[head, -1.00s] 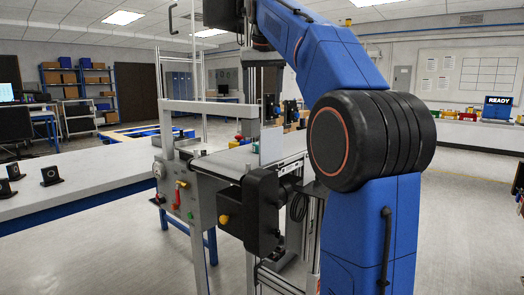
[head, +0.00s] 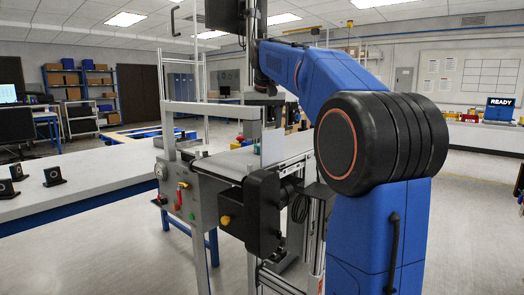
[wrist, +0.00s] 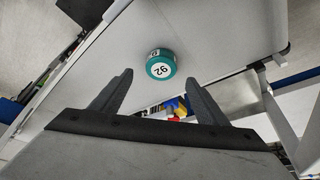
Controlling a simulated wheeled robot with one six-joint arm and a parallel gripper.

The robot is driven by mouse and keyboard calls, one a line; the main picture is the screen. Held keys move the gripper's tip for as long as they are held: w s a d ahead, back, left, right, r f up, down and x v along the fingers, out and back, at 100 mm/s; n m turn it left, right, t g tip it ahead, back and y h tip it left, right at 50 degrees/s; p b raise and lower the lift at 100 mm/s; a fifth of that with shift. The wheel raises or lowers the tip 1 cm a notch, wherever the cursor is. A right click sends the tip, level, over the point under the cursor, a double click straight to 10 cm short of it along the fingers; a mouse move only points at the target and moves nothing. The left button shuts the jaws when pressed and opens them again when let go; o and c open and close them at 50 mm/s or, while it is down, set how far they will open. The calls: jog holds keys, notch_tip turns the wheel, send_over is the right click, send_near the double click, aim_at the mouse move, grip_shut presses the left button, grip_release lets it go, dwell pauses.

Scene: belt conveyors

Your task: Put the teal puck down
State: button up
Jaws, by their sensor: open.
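The teal puck (wrist: 160,65) carries a white label reading 92. In the wrist view it sits on a pale flat surface (wrist: 215,35), which looks like the conveyor belt. My gripper (wrist: 159,82) is open, with one dark finger on each side of the view. The puck shows just beyond the fingertips, between their lines, and no finger appears to touch it. In the head view a small teal spot on the belt (head: 222,164) may be the puck. My fingers cannot be made out in the head view, behind the conveyor frame and arm.
An upright clear panel (head: 271,146) and a metal frame (head: 211,107) stand at the near conveyor. A control box with knobs (head: 184,194) hangs on its side. A long white table (head: 95,178) with black blocks is at left. Open floor lies around.

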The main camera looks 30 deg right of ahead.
jog(key=shift+x, duration=2.7)
jog(key=shift+a, duration=0.15)
jog(key=c, duration=1.3)
jog(key=shift+o, duration=0.2)
